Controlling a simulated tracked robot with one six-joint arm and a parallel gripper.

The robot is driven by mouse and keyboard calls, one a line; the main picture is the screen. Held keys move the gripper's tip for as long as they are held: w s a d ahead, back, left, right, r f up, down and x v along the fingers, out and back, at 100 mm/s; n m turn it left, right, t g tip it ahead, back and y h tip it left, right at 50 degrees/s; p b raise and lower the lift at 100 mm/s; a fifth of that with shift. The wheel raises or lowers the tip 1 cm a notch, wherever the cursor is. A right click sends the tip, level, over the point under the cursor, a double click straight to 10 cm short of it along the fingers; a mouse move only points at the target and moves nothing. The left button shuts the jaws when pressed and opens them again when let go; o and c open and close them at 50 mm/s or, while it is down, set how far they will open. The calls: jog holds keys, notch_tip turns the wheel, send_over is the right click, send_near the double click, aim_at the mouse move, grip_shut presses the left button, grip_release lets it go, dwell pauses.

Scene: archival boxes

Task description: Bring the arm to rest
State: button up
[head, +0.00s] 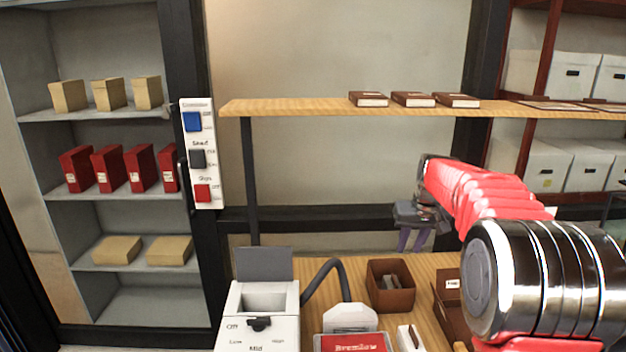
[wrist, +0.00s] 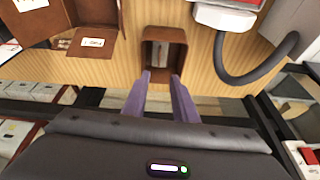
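My arm, red with dark metal joints, reaches in from the right in the head view. My gripper (head: 415,240) hangs over the far edge of the wooden table (head: 340,269), pointing down. In the wrist view its two purple fingers (wrist: 160,100) stand apart with nothing between them. A brown open box (head: 390,298) with small items inside stands on the table, below and in front of the gripper. The same box (wrist: 164,36) shows just beyond the fingertips in the wrist view. The fingers appear clear of it.
A white machine (head: 258,318) with a dial and a grey hose (head: 325,275) stands left on the table. A second brown box (head: 449,300) is at right. A wooden shelf (head: 300,107) with brown books runs behind. A switch panel (head: 200,155) is on the left post.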

jog(key=s+a, duration=0.4)
jog(key=s, duration=0.9)
jog(key=s+a+r+t, duration=0.1)
jog(key=s+a, duration=0.3)
jog(key=s, duration=0.9)
jog(key=s+a, duration=0.5)
jog(key=s, duration=0.8)
jog(key=shift+s+r+n+t, duration=0.2)
jog(key=shift+s+n+t, duration=0.05)
jog(key=shift+n+t, duration=0.05)
